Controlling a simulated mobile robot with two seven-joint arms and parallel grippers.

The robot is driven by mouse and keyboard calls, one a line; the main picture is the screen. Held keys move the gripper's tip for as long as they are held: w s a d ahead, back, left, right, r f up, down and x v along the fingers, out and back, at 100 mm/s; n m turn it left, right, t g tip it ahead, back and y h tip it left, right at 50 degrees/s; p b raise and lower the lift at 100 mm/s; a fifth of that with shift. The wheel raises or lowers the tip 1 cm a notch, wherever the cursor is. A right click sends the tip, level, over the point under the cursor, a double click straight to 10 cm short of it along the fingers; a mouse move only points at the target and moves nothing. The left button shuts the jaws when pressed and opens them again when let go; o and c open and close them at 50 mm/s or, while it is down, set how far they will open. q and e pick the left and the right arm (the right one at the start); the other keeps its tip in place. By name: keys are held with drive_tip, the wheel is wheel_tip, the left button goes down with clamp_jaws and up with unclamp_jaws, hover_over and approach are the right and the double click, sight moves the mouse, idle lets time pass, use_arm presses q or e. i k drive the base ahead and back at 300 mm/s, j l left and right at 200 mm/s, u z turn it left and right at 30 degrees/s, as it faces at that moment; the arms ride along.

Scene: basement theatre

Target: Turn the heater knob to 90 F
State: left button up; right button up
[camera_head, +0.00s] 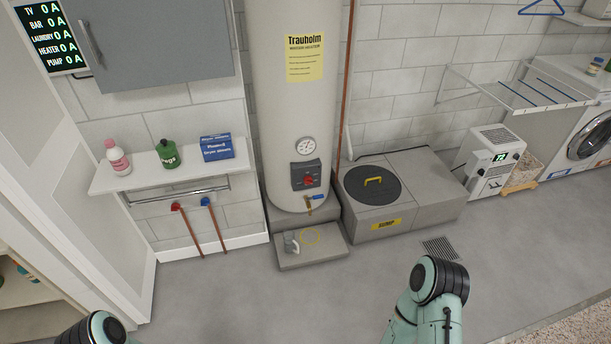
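A round white gauge (306,146) sits just above the panel. The knob's markings are too small to read. Only green-and-black links of my arms show at the bottom edge, well apart from both. Neither gripper is in view.
A concrete step (325,256) with a small valve lies before the tank. To its right is a low grey block with a dark round lid (360,193). A white shelf (130,180) with bottles is at left. The grey floor (270,305) in front is clear.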

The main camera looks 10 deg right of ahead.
sight(307, 179)
drive_tip(key=i+j, duration=0.1)
drive_tip(key=i, duration=0.55)
drive_tip(key=i+j+z, duration=0.1)
drive_tip(key=i, duration=0.55)
drive_tip(key=i+j, duration=0.2)
drive_tip(key=i, duration=0.45)
drive_tip(key=i+l+z, duration=0.05)
